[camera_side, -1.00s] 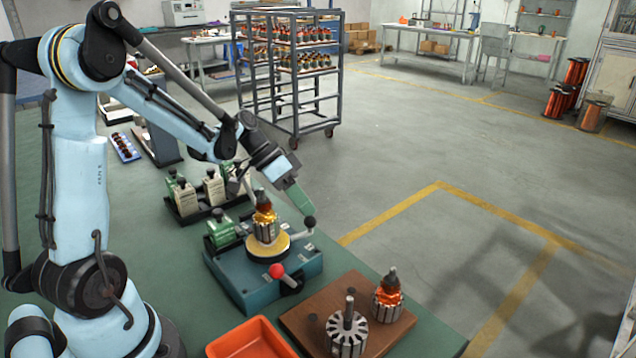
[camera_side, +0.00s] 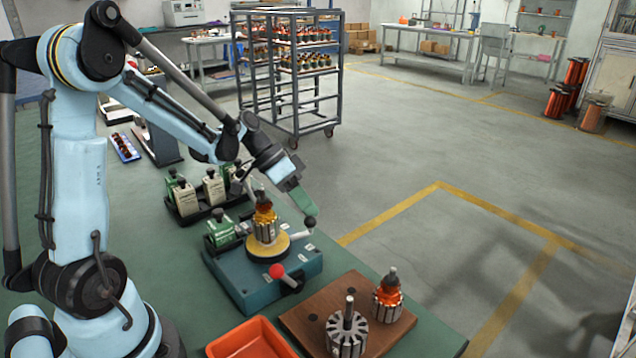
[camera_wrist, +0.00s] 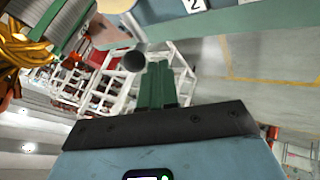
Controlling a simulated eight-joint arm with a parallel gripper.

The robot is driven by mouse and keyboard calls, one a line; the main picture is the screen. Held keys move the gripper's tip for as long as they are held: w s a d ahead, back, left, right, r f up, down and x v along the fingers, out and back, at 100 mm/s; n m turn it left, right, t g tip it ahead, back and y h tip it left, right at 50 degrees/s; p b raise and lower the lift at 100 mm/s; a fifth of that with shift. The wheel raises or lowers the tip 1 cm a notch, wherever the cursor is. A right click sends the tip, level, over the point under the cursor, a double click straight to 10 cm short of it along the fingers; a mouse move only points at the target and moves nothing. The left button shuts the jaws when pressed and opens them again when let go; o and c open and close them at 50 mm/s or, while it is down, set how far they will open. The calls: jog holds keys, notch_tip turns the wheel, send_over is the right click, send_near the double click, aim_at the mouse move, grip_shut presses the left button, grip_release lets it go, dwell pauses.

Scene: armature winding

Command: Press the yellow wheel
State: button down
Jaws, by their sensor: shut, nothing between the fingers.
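The yellow wheel (camera_side: 282,245) is a flat yellow disc on top of the blue-green winding fixture (camera_side: 240,283). An armature (camera_side: 265,222) with a copper-orange top stands upright on it and covers its middle. My gripper (camera_side: 308,210) has green fingers, shut and empty. It is at the right of the armature, above the fixture's back right corner. Its tips overlap a black ball knob (camera_side: 310,222) in the side view; I cannot tell whether they touch. In the wrist view the shut fingers (camera_wrist: 158,68) point just right of the black knob (camera_wrist: 133,61).
A red-knobbed lever (camera_side: 277,271) sticks out at the fixture's front. A brown board (camera_side: 305,316) with an armature core and a wound armature lies front right. An orange bin (camera_side: 250,338) stands at the front. Green-and-white units (camera_side: 213,188) stand behind.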

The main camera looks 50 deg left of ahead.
jog(key=w+a+r, duration=0.1)
jog(key=a+r, duration=0.6)
jog(key=a, duration=0.2)
jog(key=shift+w+a, duration=0.3)
jog(key=shift+a, duration=0.05)
jog(key=shift+d, duration=0.15)
jog(key=s+d+f+n+t+y, duration=0.1)
jog(key=s+d+n+t+y, duration=0.2)
jog(key=s+d+y, duration=0.4)
jog(key=s+d, duration=0.4)
jog(key=d, duration=0.4)
jog(key=shift+d+f+n, duration=0.15)
jog(key=shift+d+n, duration=0.05)
jog(key=shift+n, duration=0.1)
